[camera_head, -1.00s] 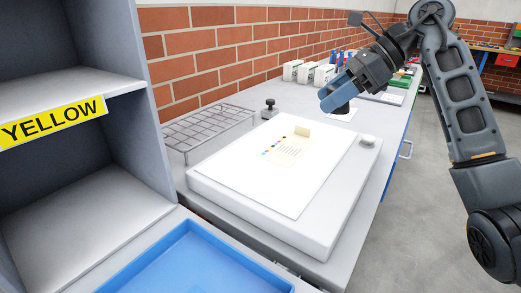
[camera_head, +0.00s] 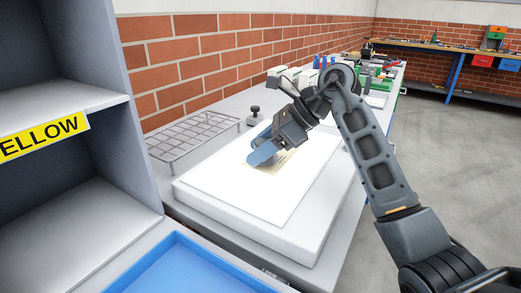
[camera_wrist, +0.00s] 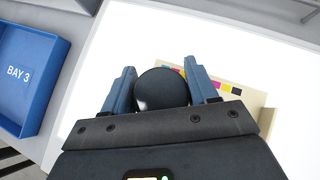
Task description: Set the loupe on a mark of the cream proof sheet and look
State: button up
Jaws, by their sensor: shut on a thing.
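My gripper (camera_head: 262,155) is over the middle of the white lit panel, with its blue fingers pointing down and left. In the wrist view my gripper (camera_wrist: 162,88) is shut on the loupe (camera_wrist: 160,90), a round black piece between the two blue fingers. The cream proof sheet (camera_wrist: 252,102) lies on the panel behind the loupe, with a row of coloured squares along it. In the head view the gripper hides most of the sheet. I cannot tell whether the loupe touches the sheet.
The lit panel (camera_head: 290,205) sits on the grey bench. A wire rack (camera_head: 190,137) and a small black-knobbed piece (camera_head: 255,112) stand behind it. A blue tray (camera_head: 175,268) lies in front, beside the grey shelf (camera_head: 70,100) with a yellow label.

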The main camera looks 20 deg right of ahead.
jog(key=shift+f, duration=0.4)
jog(key=shift+f, duration=0.15)
jog(key=o, duration=1.2)
jog(key=shift+c, duration=0.2)
jog(key=shift+r, duration=0.2)
jog(key=v, duration=1.2)
jog(key=shift+b, duration=0.35)
